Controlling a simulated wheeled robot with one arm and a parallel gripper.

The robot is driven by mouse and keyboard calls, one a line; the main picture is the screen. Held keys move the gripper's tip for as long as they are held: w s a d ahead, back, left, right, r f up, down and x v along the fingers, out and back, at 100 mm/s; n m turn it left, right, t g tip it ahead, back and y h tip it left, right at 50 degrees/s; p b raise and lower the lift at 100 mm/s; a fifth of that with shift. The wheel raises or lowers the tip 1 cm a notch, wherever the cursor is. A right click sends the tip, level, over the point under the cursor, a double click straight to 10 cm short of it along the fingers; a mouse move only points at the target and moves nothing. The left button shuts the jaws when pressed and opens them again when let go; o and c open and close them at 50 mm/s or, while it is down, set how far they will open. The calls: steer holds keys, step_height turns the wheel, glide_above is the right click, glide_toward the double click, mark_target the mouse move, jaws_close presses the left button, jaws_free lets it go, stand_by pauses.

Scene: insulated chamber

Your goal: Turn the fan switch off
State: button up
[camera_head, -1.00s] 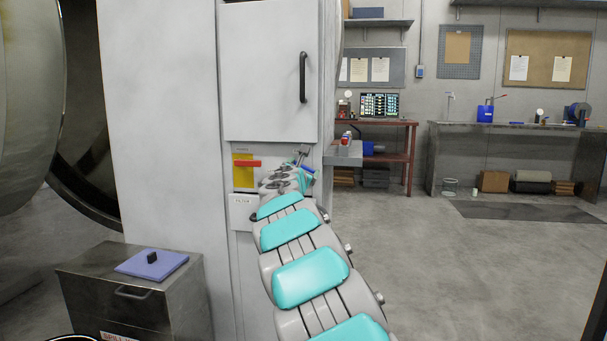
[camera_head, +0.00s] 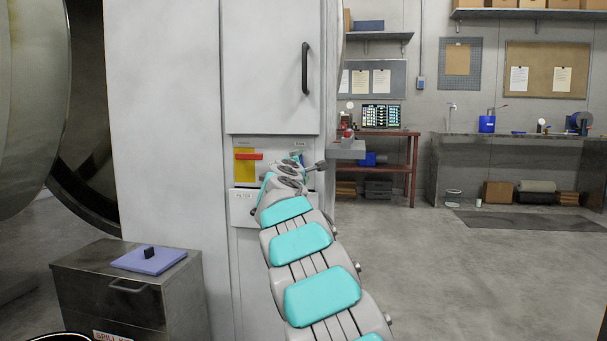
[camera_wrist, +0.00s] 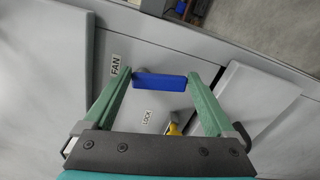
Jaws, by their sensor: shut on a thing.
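The fan switch has a blue handle (camera_wrist: 160,82), seen in the wrist view beside a label reading FAN (camera_wrist: 115,66) on a pale grey panel. My gripper (camera_wrist: 160,76) has its two green fingers on either side of the blue handle, shut on its ends. The handle lies roughly crosswise between the fingertips. In the head view my gripper (camera_head: 299,160) is small at the cabinet panel, and my wrist hides most of the switch there.
A LOCK label (camera_wrist: 147,117) and a yellow part (camera_wrist: 173,129) are close below the handle. A red handle (camera_head: 248,157) on a yellow plate is left of my wrist. The tall cabinet door (camera_head: 272,65) is above. A metal box (camera_head: 127,290) stands lower left.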

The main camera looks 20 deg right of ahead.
steer(key=shift+w+a+f+m+b, duration=0.15)
steer(key=shift+f+m+b, duration=0.15)
steer(key=shift+m+b, duration=0.65)
steer(key=shift+m, duration=0.35)
steer(key=o, duration=1.1)
steer(key=shift+c, duration=0.2)
steer(key=shift+r, duration=0.1)
steer(key=shift+a, duration=0.1)
steer(key=v, duration=0.7)
steer(key=shift+s+a, duration=0.15)
steer(key=shift+s, duration=0.2)
